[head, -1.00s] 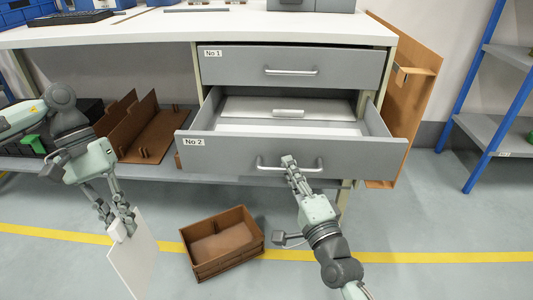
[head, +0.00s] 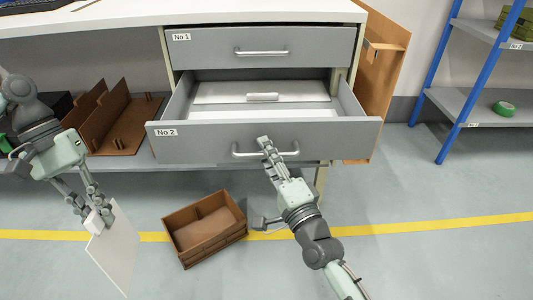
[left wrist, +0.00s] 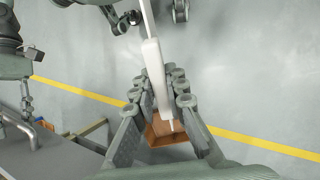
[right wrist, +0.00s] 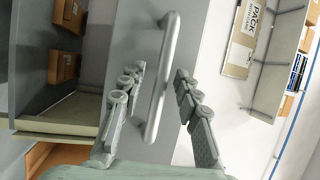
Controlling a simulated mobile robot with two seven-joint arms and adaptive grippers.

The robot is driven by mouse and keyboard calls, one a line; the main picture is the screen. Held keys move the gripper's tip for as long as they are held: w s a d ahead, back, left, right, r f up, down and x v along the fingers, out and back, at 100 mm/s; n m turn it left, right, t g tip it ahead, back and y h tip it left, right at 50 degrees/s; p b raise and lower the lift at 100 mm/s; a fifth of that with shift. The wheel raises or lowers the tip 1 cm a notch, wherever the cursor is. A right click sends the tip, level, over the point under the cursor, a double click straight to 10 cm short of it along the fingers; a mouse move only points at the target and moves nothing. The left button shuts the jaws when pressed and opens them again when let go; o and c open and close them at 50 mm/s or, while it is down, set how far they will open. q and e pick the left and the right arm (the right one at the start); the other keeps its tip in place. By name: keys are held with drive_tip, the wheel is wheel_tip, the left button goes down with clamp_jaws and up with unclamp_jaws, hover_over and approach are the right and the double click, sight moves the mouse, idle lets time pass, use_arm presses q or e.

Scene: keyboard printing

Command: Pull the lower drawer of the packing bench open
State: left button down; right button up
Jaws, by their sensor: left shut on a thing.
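The lower drawer, labelled No 2 (head: 205,143), stands pulled out from the packing bench (head: 345,72) in the head view. Its bar handle (head: 240,150) shows on the front and also in the right wrist view (right wrist: 165,85). My right gripper (head: 264,142) is at this handle. In the right wrist view its fingers (right wrist: 160,88) are apart, one on each side of the bar, with gaps visible. My left gripper (head: 94,215) is shut on a white flat panel (head: 115,250), away from the drawer at the left; the panel's edge shows between its fingers in the left wrist view (left wrist: 152,60).
The upper drawer, No 1 (head: 215,48), is shut. A brown divided bin (head: 205,245) lies on the floor below the drawer. Brown trays (head: 120,120) sit on the bench's lower shelf. A blue-framed rack (head: 425,70) stands at the right. The floor at front right is clear.

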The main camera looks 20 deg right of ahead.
drive_tip(key=shift+s, duration=0.1)
drive_tip(key=v, duration=1.2)
